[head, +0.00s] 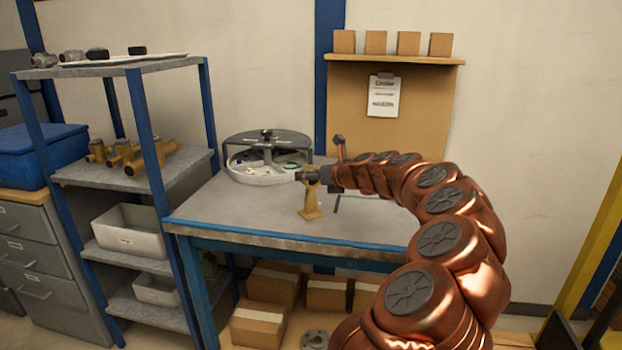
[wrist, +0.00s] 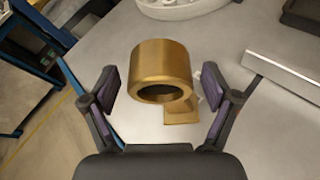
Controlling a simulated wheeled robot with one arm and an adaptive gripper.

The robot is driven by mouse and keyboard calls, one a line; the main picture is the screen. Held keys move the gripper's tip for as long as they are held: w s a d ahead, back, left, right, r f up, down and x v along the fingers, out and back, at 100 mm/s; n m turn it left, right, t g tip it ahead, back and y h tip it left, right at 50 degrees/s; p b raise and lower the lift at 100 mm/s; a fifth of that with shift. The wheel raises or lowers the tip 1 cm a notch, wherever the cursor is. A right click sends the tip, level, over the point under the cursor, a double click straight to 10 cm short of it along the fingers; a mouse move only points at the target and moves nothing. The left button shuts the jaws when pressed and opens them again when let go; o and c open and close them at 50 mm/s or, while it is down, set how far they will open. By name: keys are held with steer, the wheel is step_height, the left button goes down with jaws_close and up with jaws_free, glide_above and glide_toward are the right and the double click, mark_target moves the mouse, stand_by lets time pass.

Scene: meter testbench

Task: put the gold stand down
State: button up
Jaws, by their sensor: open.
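The gold stand (head: 311,203) stands upright on the grey tabletop of the workbench (head: 240,216), near its middle front. In the wrist view the gold stand (wrist: 162,70) shows its ring-shaped top, with part of its base visible below and to the right. My gripper (head: 313,177) is at the stand's top. In the wrist view my gripper (wrist: 163,92) is open, with one finger on each side of the ring and visible gaps between fingers and ring.
A round white tray with a dark frame (head: 265,160) stands behind the stand on the bench. A blue-posted shelf (head: 140,120) with brass fittings (head: 125,155) is at the left. A board with a paper sheet (head: 383,97) rises behind the bench. The bench's front left is clear.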

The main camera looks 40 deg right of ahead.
steer(key=v, duration=1.1)
